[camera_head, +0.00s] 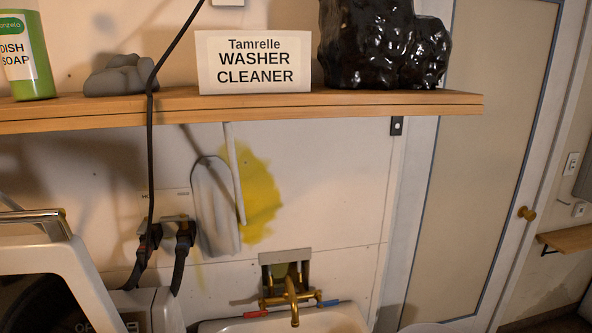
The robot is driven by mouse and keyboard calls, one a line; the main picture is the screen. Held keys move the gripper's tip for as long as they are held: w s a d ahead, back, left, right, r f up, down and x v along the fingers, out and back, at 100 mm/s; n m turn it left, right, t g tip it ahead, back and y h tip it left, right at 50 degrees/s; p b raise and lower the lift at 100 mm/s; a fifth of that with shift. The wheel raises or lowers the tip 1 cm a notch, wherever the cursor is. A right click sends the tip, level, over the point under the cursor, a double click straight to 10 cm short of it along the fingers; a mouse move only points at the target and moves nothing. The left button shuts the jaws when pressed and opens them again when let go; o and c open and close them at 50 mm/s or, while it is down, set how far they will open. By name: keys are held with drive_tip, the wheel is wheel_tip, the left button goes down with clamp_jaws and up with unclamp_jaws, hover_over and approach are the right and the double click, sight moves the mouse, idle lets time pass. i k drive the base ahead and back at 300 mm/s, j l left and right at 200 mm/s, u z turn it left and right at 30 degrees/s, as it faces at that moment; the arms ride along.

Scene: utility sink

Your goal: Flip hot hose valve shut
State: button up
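Two dark hoses come down from a pair of small metal hose valves on the wall, left of centre. A faint label above the left one seems to begin with "HO", so I take it as the hot hose valve (147,229). The other hose valve (180,219) sits just to its right. A black cable hangs from above across the shelf and down in front of the left valve. The valve handles are too small and dark to tell whether they are open or shut. My gripper is not in view.
A wooden shelf (250,107) spans above the valves, holding dish soap (27,55), a washer cleaner box (253,62) and a black bag (385,50). A white appliance (75,270) fills the lower left. A grey hanging object (215,205) and brass faucet (291,292) are to the right.

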sight(142, 228)
drive_tip(key=u, duration=1.3)
